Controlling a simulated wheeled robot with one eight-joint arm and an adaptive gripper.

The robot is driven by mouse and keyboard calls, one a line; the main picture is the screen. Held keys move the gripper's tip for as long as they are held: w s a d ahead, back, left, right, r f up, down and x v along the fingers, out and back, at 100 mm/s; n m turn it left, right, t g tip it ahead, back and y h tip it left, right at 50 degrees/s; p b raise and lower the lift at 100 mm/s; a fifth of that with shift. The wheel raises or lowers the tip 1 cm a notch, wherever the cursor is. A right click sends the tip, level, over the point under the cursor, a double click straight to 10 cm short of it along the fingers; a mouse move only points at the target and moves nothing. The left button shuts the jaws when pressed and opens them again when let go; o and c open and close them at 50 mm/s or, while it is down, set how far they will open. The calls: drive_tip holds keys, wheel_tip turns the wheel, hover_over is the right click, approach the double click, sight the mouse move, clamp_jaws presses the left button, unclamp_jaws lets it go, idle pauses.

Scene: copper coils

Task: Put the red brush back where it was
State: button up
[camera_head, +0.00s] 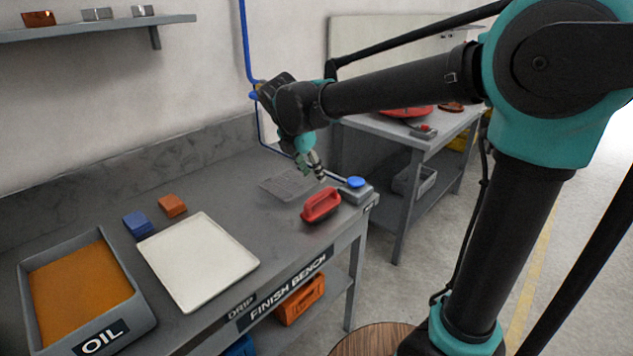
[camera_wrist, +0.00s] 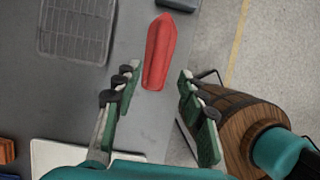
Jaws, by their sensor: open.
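The red brush (camera_head: 321,205) stands on the grey finish bench (camera_head: 215,190) near its right front edge, handle on top. It also shows in the wrist view (camera_wrist: 158,50), beyond the fingertips and between their lines. My gripper (camera_head: 313,168) is above the bench, just behind and above the brush. In the wrist view my gripper (camera_wrist: 160,80) is open, its green-padded fingers apart with nothing held between them. I see no contact between the fingers and the brush.
A white drip tray (camera_head: 198,262), an orange-filled oil tray (camera_head: 80,285) and blue (camera_head: 138,224) and orange blocks (camera_head: 172,205) are at left. A grey box with a blue button (camera_head: 356,183) sits right of the brush. A grate (camera_head: 290,186) lies behind it.

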drive_tip(key=shift+r, duration=0.25)
drive_tip(key=s+d+f+m+y, duration=0.1)
drive_tip(key=s+d+f+m, duration=0.4)
drive_tip(key=d+m, duration=0.4)
drive_tip(key=s+d+f+m+y, duration=0.1)
drive_tip(key=s+d+f+m, duration=0.4)
drive_tip(key=d+f+m, duration=0.3)
drive_tip(key=s+d+f+m, duration=0.5)
drive_tip(key=d+m, duration=0.4)
drive_tip(key=m, duration=0.2)
drive_tip(key=shift+s+d+f+t+y, duration=0.2)
drive_tip(key=shift+d+f+t+y, duration=0.2)
drive_tip(key=shift+f, duration=0.25)
drive_tip(key=shift+c, duration=0.9)
drive_tip(key=shift+a, duration=0.15)
